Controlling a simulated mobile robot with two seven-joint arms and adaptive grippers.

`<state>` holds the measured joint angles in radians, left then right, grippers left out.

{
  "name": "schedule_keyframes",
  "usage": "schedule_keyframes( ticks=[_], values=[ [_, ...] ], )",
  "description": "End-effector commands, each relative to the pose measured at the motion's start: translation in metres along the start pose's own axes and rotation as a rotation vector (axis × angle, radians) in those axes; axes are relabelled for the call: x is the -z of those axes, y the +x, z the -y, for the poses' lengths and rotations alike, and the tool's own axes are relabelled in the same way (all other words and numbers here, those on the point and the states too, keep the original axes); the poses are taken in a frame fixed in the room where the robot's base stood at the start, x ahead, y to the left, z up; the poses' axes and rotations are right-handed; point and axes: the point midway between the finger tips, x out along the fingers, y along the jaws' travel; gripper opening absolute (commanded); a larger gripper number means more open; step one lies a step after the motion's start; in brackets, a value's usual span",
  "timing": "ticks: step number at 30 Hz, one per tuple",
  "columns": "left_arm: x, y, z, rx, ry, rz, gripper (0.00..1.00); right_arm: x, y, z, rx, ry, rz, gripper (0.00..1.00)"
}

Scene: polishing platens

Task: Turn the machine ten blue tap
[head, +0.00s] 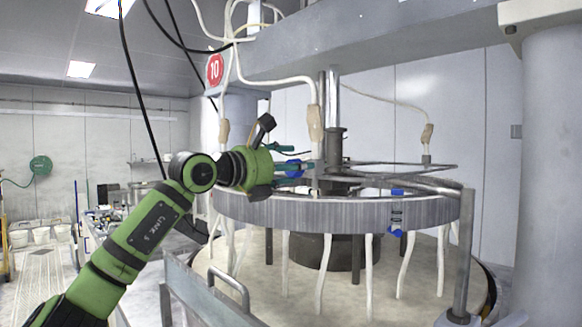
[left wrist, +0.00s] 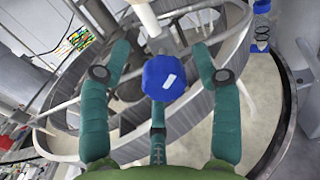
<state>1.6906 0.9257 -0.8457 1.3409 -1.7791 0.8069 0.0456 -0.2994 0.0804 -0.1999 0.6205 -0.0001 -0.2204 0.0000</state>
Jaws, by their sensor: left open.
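The blue tap (left wrist: 165,78) shows in the left wrist view as a round knob with a white mark, between my gripper's spread teal fingers. In the head view it is a small blue patch (head: 293,168), partly covered by the fingers, at the near left of the ring. My left gripper (head: 297,164) is open around the tap. In the left wrist view the gripper (left wrist: 160,52) has a finger on each side of the knob with a visible gap, and one finger below; whether that lower finger touches it I cannot tell. My right gripper is not in view.
A red sign reading 10 (head: 215,71) hangs above the machine's metal ring (head: 340,215). Another blue fitting (head: 395,231) sits on the ring's front right. Pale hoses hang below the ring. A metal rail (head: 228,287) and a grey column (head: 553,170) stand nearby.

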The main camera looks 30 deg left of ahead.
Motion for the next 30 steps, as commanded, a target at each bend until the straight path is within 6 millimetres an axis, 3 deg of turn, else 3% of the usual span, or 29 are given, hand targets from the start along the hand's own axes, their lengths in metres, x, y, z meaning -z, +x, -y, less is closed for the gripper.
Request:
schedule_keyframes(
  ticks=[5,8,21,30],
  values=[
    [0.002,-0.004,0.000,0.001,0.000,-0.004,0.63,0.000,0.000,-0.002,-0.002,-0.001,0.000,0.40],
    [0.002,-0.016,-0.001,0.000,0.001,-0.004,0.63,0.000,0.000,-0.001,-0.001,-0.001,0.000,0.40],
    [0.001,-0.102,-0.001,-0.003,0.002,-0.002,0.63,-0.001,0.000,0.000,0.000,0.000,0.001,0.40],
    [0.000,-0.120,0.000,0.000,0.000,-0.001,0.63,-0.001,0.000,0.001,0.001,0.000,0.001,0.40]
  ],
)
